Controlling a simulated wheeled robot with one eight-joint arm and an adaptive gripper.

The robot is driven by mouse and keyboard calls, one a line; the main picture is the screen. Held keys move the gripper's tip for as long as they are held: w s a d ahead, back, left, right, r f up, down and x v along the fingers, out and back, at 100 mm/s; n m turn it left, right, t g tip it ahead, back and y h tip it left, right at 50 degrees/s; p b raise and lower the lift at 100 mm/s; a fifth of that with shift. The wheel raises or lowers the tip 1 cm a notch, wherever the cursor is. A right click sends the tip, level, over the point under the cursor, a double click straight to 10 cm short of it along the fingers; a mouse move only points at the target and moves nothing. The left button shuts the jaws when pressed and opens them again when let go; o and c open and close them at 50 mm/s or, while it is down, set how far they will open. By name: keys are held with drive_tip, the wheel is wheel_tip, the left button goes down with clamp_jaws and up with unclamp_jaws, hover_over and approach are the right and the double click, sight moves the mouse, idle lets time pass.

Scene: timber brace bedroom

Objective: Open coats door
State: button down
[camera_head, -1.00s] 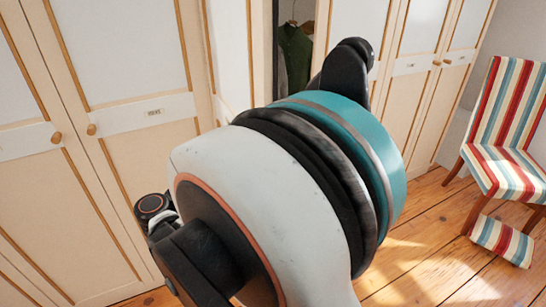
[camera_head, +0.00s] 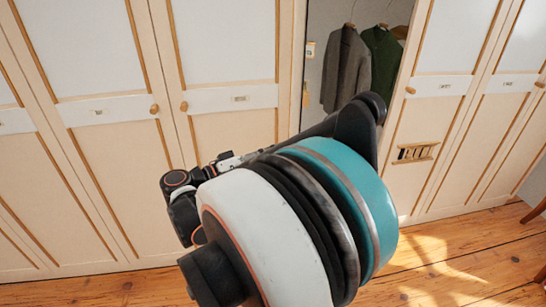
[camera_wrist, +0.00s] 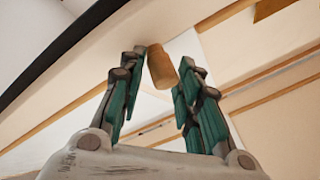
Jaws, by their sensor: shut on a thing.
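In the wrist view, my gripper (camera_wrist: 162,72) has its two green-and-black fingers on either side of a wooden knob (camera_wrist: 163,66) and is shut on it. The knob stands out from a pale door surface (camera_wrist: 110,62). In the head view, the wardrobe opening (camera_head: 322,95) is wide and shows a grey jacket (camera_head: 345,70) and a green coat (camera_head: 382,62) on hangers. The coats door (camera_head: 298,60) appears as a thin, almost edge-on strip at the opening's left side. My arm hides its lower part, the knob and the gripper in this view.
Shut wardrobe doors stand left (camera_head: 225,45) and right (camera_head: 440,110) of the opening, with wooden knobs (camera_head: 183,106) (camera_head: 410,91) sticking out. A slotted wooden fitting (camera_head: 415,152) is on the right door. The wooden floor (camera_head: 440,250) is clear at lower right; a chair edge (camera_head: 535,212) shows at far right.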

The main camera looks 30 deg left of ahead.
drive_tip(key=shift+w+a, duration=0.15)
drive_tip(key=shift+w, duration=0.15)
drive_tip(key=c, duration=1.4)
unclamp_jaws()
drive_tip(key=shift+f, duration=0.1)
drive_tip(key=shift+w+a+f, duration=0.1)
drive_tip(key=shift+w+f, duration=0.05)
drive_tip(key=shift+w, duration=0.15)
drive_tip(key=shift+s, duration=0.1)
drive_tip(key=v, duration=1.2)
drive_tip(key=shift+d, duration=0.2)
